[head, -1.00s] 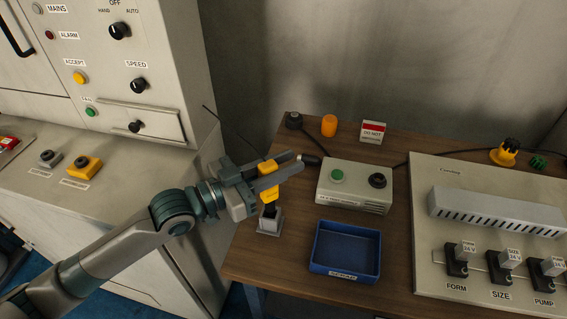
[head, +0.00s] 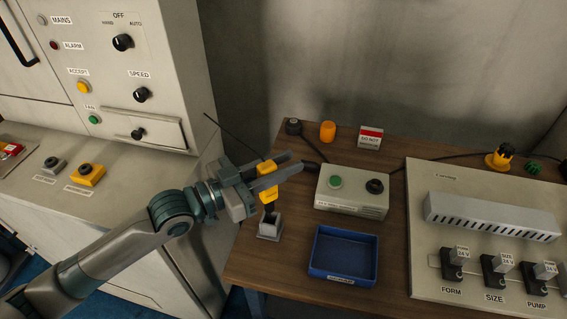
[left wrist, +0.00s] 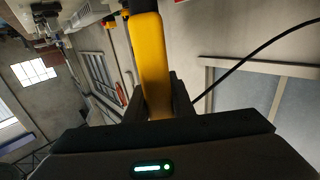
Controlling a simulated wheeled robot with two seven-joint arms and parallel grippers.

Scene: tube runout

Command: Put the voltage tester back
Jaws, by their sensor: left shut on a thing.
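The voltage tester (head: 267,184) is yellow with a dark lower part. It is upright between the fingers of my left gripper (head: 279,174), which is shut on it. In the left wrist view the yellow body (left wrist: 151,65) runs up from between the fingers. Its lower end is right above or in a small grey holder (head: 270,229) at the table's left edge; I cannot tell how deep it sits. My right gripper is not in view.
A blue tray (head: 343,270) stands right of the holder. Behind it is a grey box (head: 351,205) with a green button and a black knob. An orange cap (head: 327,131) and a red-white sign (head: 370,138) stand at the back. A large panel (head: 420,235) fills the right.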

